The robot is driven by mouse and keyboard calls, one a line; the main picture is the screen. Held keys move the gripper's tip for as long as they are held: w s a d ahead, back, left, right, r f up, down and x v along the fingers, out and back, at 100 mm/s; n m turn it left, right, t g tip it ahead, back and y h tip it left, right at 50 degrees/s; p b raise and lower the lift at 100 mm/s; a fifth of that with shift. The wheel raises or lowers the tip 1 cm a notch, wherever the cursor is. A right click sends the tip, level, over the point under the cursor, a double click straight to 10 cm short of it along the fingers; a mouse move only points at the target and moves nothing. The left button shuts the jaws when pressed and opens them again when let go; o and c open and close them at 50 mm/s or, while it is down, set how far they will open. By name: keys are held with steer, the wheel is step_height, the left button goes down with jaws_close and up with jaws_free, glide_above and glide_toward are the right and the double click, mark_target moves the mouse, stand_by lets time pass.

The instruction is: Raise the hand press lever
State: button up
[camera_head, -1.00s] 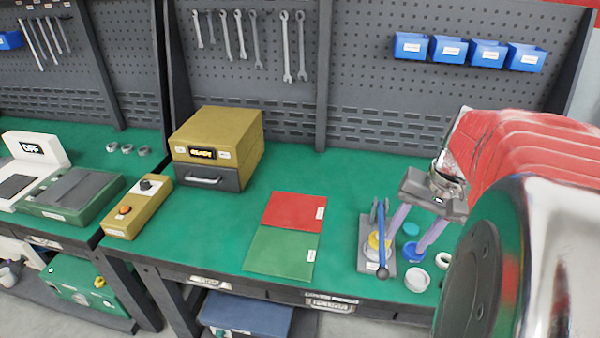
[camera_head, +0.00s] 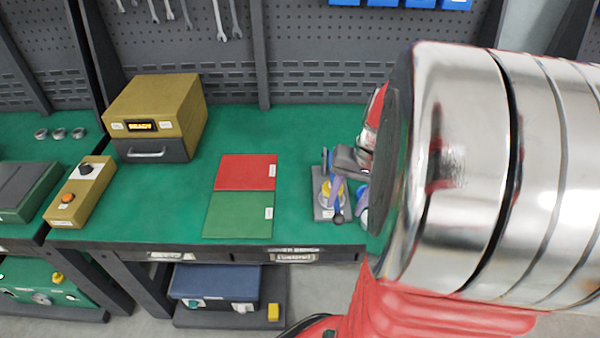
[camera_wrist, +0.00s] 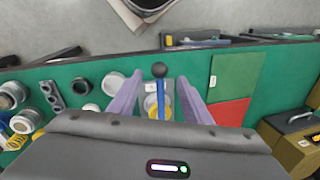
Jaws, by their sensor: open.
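The hand press (camera_head: 324,203) stands on the green bench, right of the mats in the head view. Its base is grey, with a yellow round part in it. Its blue lever (camera_wrist: 161,100) ends in a dark ball knob (camera_wrist: 160,70) pointing to the bench's front edge. In the wrist view my gripper (camera_wrist: 164,82) is open, with one purple finger on each side of the lever. I cannot tell whether either finger touches it. In the head view my gripper (camera_head: 348,192) is at the press, largely hidden by my arm.
A red mat (camera_head: 247,171) and a green mat (camera_head: 238,215) lie left of the press. A yellow box (camera_head: 155,110) stands farther left. In the wrist view, rings, small cups (camera_wrist: 83,86) and a grey block with holes (camera_wrist: 52,94) lie near the press.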

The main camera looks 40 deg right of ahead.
mark_target(339, 216)
steer(key=f, duration=0.5)
steer(key=shift+w+a+f, duration=0.4)
steer(key=shift+c, duration=0.5)
jaws_close()
steer(key=shift+a, duration=0.1)
